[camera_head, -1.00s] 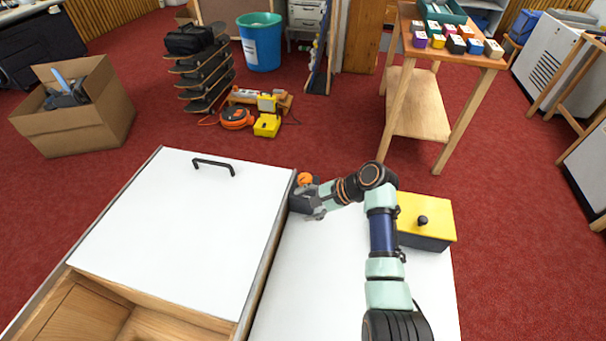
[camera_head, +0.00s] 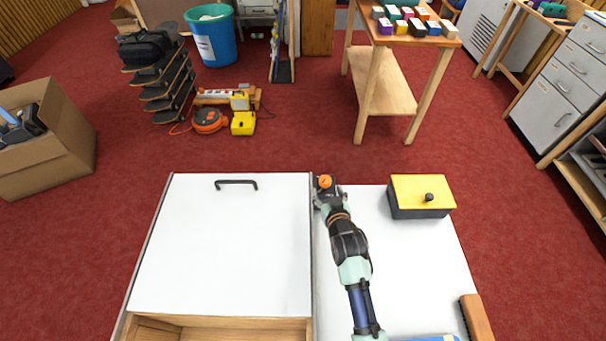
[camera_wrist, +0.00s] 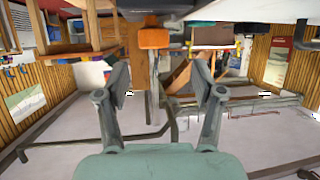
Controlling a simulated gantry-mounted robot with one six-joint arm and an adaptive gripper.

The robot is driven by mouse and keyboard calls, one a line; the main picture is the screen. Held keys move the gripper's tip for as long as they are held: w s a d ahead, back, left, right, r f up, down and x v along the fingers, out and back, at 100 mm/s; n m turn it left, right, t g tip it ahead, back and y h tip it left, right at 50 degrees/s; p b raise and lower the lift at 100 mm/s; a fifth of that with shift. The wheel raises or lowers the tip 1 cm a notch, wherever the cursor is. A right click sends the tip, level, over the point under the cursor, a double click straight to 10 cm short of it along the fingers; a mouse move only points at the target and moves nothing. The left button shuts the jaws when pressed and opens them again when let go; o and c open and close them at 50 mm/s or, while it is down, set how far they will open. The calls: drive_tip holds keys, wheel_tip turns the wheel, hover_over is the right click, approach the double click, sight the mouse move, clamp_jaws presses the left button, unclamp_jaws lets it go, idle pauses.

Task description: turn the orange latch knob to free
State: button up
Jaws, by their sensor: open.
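The orange latch knob (camera_head: 325,181) sits on a small dark block at the far edge of the bench, beside the right edge of a white sliding panel (camera_head: 225,245). My gripper (camera_head: 326,199) is on the near side of the knob, close to the dark block. In the wrist view the orange knob (camera_wrist: 154,38) shows at the top centre, just beyond the fingertips. My gripper (camera_wrist: 160,78) is open there, with its two fingers spread and nothing between them. The knob looks apart from the fingers. The knob's base is partly hidden by my gripper in the head view.
The panel carries a black handle (camera_head: 236,184), with a wooden compartment (camera_head: 215,329) at its near side. A yellow-lidded box (camera_head: 421,195) stands right of my arm. A brown block (camera_head: 476,318) lies near the front right. The white surface between is clear.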

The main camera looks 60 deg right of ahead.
sight(326, 180)
drive_tip(key=b+x, duration=0.1)
drive_tip(key=x, duration=0.1)
drive_tip(key=b+x, duration=0.1)
drive_tip(key=x, duration=0.2)
drive_tip(key=b+x, duration=0.1)
drive_tip(key=x, duration=0.2)
drive_tip(key=shift+s+d, duration=0.25)
drive_tip(key=shift+s, duration=0.15)
drive_tip(key=c, duration=1.2)
drive_tip(key=shift+o, duration=0.2)
